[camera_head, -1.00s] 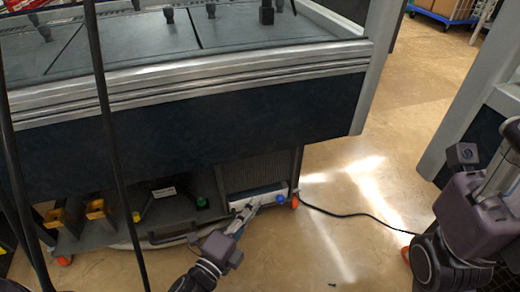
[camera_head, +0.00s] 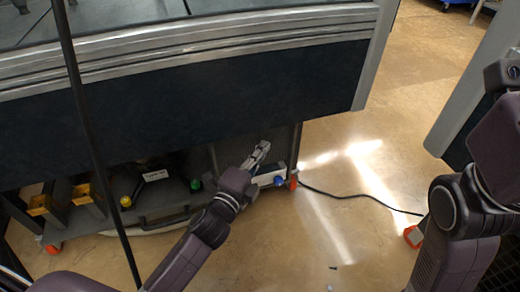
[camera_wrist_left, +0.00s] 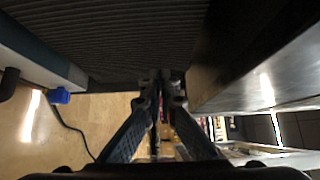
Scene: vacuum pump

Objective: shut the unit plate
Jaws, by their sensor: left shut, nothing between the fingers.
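My left gripper (camera_head: 258,153) is shut and empty, reaching under the table front in the head view. Its closed fingers (camera_wrist_left: 160,88) point at a dark ribbed surface (camera_wrist_left: 110,35) in the wrist view, which seems to be the unit plate. Contact cannot be told. A white bar (camera_head: 269,178) with a blue knob (camera_head: 279,181) lies just below the gripper, and the bar (camera_wrist_left: 45,55) and knob (camera_wrist_left: 60,96) show at left in the wrist view. My left forearm hides part of the unit. My right arm is at the right edge, its fingers out of view.
The table's dark front panel (camera_head: 200,95) overhangs the low unit. Yellow parts (camera_head: 40,204), a green knob (camera_head: 196,185) and a handle (camera_head: 167,218) are at left. A black cable (camera_head: 350,197) crosses the open floor at right.

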